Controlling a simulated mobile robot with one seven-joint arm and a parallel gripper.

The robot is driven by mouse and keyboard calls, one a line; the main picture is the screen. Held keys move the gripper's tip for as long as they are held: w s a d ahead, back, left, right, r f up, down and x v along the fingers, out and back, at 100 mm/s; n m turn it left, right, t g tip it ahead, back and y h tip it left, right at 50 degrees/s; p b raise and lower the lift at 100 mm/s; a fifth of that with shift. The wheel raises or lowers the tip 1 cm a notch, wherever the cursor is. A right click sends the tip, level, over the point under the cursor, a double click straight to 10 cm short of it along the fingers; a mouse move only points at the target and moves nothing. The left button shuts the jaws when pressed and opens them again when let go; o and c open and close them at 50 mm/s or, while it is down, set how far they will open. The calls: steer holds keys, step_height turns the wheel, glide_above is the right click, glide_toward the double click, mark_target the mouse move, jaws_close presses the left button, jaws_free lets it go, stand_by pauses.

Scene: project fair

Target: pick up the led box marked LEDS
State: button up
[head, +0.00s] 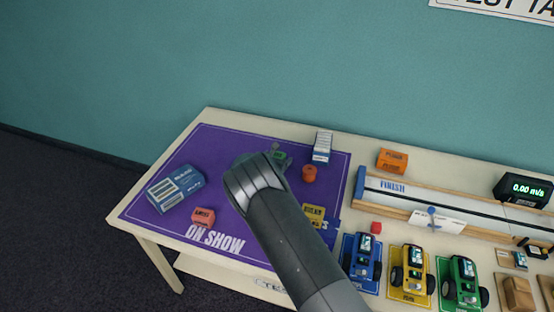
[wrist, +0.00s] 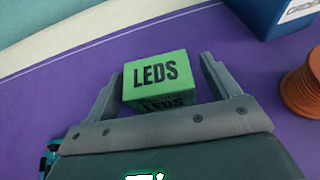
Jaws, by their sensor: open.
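The LED box is a small green box (wrist: 160,73) marked LEDS in black. In the wrist view it sits on the purple mat between the two fingers of my gripper (wrist: 160,90). The gripper is open, one finger on each side of the box. I cannot tell whether either finger touches it.
The purple ON SHOW mat (head: 225,145) also holds a blue box (head: 176,188), a red box (head: 203,216), a yellow box (head: 313,212), an orange spool (head: 309,173) and a white-and-blue box (head: 322,147). Toy cars and a track (head: 440,190) stand at right.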

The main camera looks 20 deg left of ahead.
steer(key=shift+c, duration=0.4)
steer(key=c, duration=1)
steer(key=shift+r, duration=0.1)
